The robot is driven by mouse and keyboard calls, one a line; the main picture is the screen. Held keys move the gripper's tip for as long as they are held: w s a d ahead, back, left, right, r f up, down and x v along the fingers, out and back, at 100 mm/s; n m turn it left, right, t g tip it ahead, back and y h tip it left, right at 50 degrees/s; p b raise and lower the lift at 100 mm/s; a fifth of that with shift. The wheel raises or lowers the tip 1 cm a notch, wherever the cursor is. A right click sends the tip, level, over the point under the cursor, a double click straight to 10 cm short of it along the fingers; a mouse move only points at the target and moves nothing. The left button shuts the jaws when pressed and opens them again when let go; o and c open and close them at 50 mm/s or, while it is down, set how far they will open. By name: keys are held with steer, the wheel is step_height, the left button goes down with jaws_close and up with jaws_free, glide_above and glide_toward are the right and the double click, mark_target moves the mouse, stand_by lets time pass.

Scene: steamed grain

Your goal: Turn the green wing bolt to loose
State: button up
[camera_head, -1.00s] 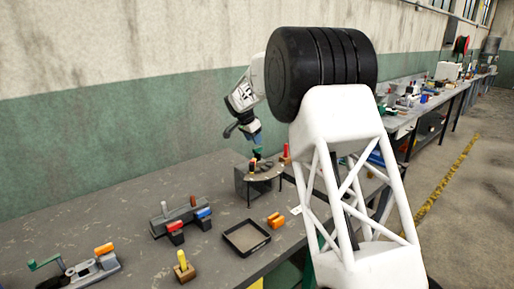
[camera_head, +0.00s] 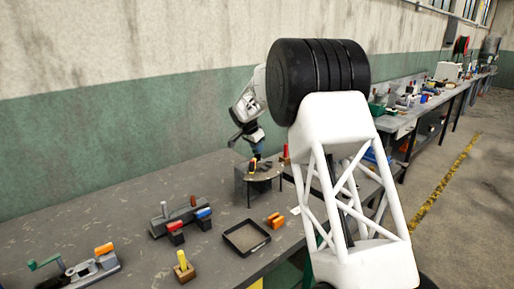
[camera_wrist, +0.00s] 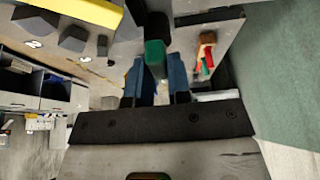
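The green wing bolt (camera_wrist: 155,56) stands between the blue fingertips of my gripper (camera_wrist: 158,72) in the wrist view. The bolt fills most of the gap between them; I cannot tell whether both fingers press on it. In the head view my gripper (camera_head: 257,151) points down over the grey fixture with a rounded top plate (camera_head: 264,175) near the wall side of the bench. The bolt is hidden there behind the fingers, and any mark for its loose position is not readable.
A black tray (camera_head: 247,238), an orange block (camera_head: 275,220) and a block with red and blue handles (camera_head: 180,218) lie nearer on the bench. The bench's left rear is clear.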

jaws_close()
steer(key=shift+n, duration=0.4)
steer(key=n+t+y, duration=0.1)
steer(key=n, duration=0.2)
steer(key=shift+d+r+n, duration=0.1)
steer(key=shift+n, duration=0.3)
steer(key=n+y, duration=0.2)
steer(key=n, duration=0.2)
steer(key=shift+d, duration=0.1)
steer(key=n+y, duration=0.2)
steer(key=n, duration=0.3)
steer(key=shift+n+g+y, duration=0.4)
steer(key=shift+n+y, duration=0.3)
steer(key=shift+n, duration=1.4)
steer(key=o, duration=0.5)
jaws_free()
